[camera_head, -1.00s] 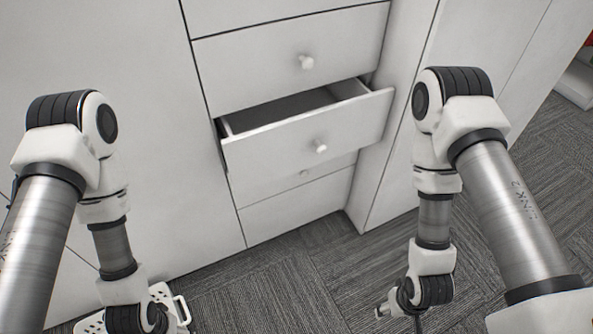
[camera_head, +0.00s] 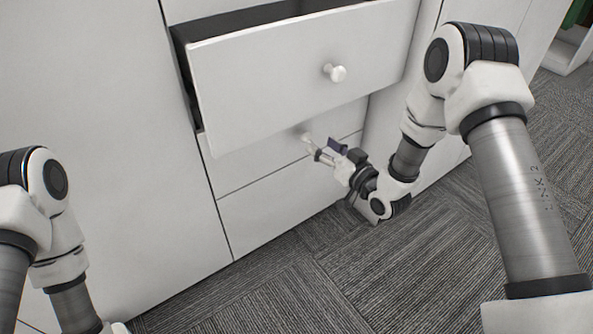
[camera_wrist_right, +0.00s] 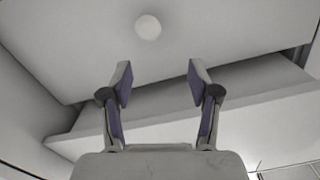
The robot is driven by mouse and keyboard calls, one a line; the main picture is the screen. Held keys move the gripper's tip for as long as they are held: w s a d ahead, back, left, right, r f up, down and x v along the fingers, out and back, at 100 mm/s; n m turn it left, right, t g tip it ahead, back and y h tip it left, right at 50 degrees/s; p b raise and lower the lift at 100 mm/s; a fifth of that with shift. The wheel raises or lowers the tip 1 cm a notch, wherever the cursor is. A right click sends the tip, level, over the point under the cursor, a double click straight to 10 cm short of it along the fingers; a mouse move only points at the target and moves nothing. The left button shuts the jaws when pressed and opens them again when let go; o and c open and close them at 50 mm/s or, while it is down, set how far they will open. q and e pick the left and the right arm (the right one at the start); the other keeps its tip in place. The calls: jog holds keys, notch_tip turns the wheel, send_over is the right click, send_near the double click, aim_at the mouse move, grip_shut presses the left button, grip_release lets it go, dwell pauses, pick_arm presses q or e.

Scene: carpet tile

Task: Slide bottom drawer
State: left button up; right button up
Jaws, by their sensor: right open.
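The lower white drawer (camera_head: 250,165) is below a pulled-out drawer. Its round knob (camera_head: 306,136) shows just under that drawer's lower edge. A plain white panel (camera_head: 275,205) without a visible knob is below it. My right gripper (camera_head: 323,147) is open, with its tips close to the lower knob; contact cannot be told. In the right wrist view, the open fingers (camera_wrist_right: 160,82) have purple inner pads and nothing between them. A round knob (camera_wrist_right: 148,27) lies ahead, beyond the fingertips. My left gripper is out of view.
The pulled-out drawer (camera_head: 285,75), with its own knob (camera_head: 335,73), overhangs the area just above my right gripper. Flat white cabinet fronts (camera_head: 100,130) stand to the left. Grey carpet (camera_head: 290,285) in front is clear.

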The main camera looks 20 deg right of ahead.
aim_at(309, 138)
jog(key=shift+t, duration=0.3)
jog(key=w+f+b, duration=0.1)
jog(key=w, duration=0.1)
jog(key=w+a+f+b, duration=0.1)
jog(key=w+b, duration=0.1)
jog(key=w+f+b, duration=0.1)
jog(key=w+b, duration=0.1)
jog(key=w, duration=0.1)
jog(key=shift+w+a, duration=0.1)
jog(key=shift+a, duration=0.3)
jog(key=shift+w+a+r, duration=0.1)
jog(key=shift+w, duration=0.3)
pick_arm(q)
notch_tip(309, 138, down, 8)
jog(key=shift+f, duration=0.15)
pick_arm(e)
jog(key=shift+s, duration=0.1)
grip_shut()
